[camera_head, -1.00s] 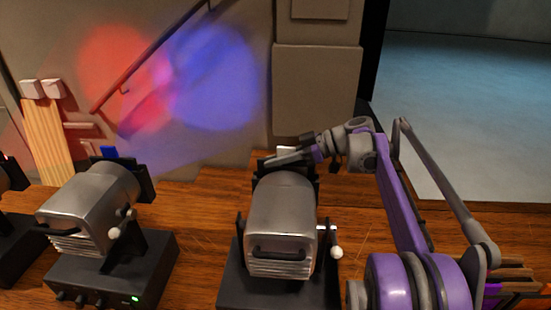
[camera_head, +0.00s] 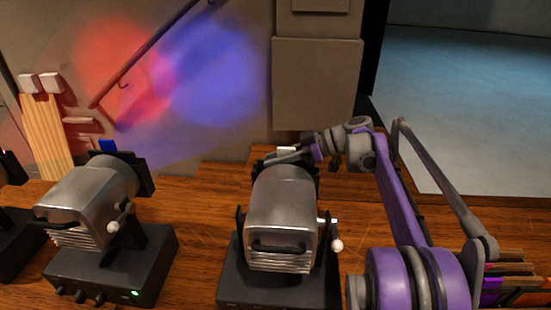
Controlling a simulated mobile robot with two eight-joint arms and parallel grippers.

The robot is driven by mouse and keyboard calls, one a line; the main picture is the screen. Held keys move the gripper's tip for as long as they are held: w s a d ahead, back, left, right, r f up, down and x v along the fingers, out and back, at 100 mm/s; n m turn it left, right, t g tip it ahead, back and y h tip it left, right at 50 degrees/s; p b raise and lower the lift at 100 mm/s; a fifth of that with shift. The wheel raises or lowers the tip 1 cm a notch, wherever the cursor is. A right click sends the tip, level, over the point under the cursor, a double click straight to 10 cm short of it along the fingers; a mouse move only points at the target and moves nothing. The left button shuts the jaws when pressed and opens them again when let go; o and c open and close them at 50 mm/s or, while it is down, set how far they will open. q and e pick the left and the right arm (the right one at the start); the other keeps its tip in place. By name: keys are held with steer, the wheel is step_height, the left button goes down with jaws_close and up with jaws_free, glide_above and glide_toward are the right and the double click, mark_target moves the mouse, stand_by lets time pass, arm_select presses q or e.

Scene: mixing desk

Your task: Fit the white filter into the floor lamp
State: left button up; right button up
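The floor lamp (camera_head: 283,205) is a silver spotlight on a black base in the middle of the head view. A small part of the white filter (camera_head: 287,149) shows at the lamp's far, front end, by its dark holder. My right gripper (camera_head: 288,157) reaches in from the right over that end, and its fingers look closed on the filter. The filter's lower part is hidden behind the fingers and lamp, so how deep it sits cannot be told. My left gripper is not in view.
A second lamp (camera_head: 90,205) at left holds a blue filter (camera_head: 108,146). Part of another lamp (camera_head: 10,235) shows at the left edge. Red and blue light falls on the wall (camera_head: 318,85). Coloured items (camera_head: 515,290) lie at the lower right.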

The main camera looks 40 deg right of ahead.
steer(key=shift+s, duration=0.2)
stand_by(0.3)
steer(key=v, duration=1)
steer(key=shift+s+d+r, duration=0.1)
steer(key=shift+d+r, duration=0.1)
steer(key=shift+d, duration=0.05)
stand_by(0.3)
